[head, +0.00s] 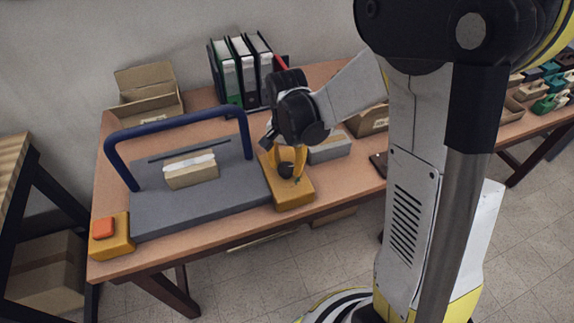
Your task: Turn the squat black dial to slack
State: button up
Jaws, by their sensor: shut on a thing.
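The squat black dial (286,170) sits on top of an orange-yellow housing (293,197) at the right end of a grey machine bed. My gripper (287,164) comes down on the dial from above, with its orange fingers on either side and shut on it. The fingers and wrist hide part of the dial. Small marks show on the housing beside it, too small to read, so I cannot tell which setting the dial points to.
The grey bed (210,208) carries a blue bar (180,123) arched above it and a small box with a white wrap (192,172). An orange-red button (103,228) is at the left. Binders (240,70) and an open carton (147,95) stand behind. A grey box (330,148) is close right.

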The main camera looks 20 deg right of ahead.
jog(key=n, duration=0.5)
jog(key=shift+n, duration=0.3)
jog(key=n, duration=0.4)
jog(key=shift+a, duration=0.15)
jog(key=n, duration=0.5)
jog(key=shift+n, duration=0.4)
jog(key=shift+a+n, duration=0.1)
jog(key=shift+n, duration=2.2)
jog(key=o, duration=1.2)
